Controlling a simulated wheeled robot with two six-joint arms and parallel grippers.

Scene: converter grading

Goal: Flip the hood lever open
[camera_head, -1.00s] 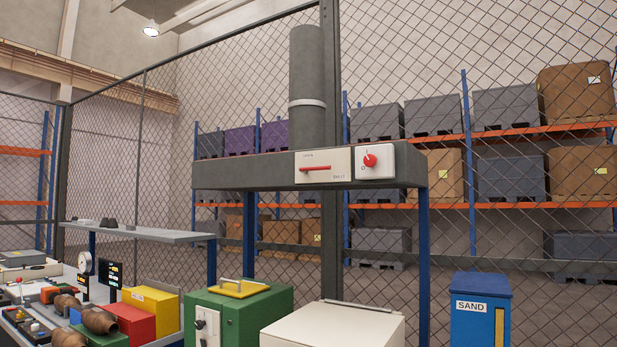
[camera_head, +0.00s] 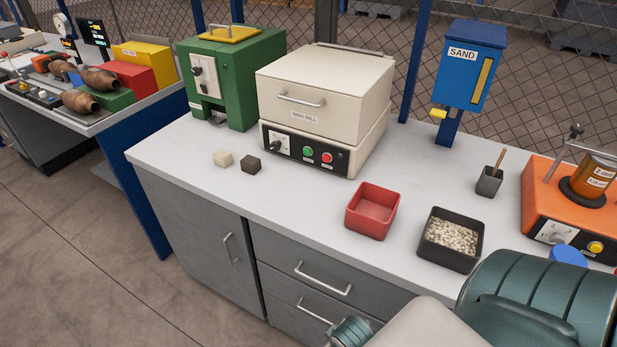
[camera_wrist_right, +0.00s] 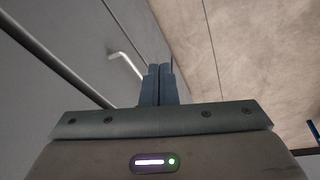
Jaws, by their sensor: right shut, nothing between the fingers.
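The hood and its red lever are out of both current views. The head view earlier showed the lever lying flat on a white plate on the grey hood front, left of a red knob. My right gripper (camera_wrist_right: 159,84) is in the wrist view with its two fingers together and nothing between them. It points along a grey cabinet front with a pale handle, apart from it as far as I can tell. My right arm fills the lower right of the head view. My left gripper is not in view.
On the white bench (camera_head: 305,200) stand a green machine (camera_head: 235,85), a cream ring mill (camera_head: 325,90), a blue sand dispenser (camera_head: 470,65) and an orange machine (camera_head: 560,195). A red tray (camera_head: 372,210) and a black tray (camera_head: 450,238) of pale grains sit near the front edge.

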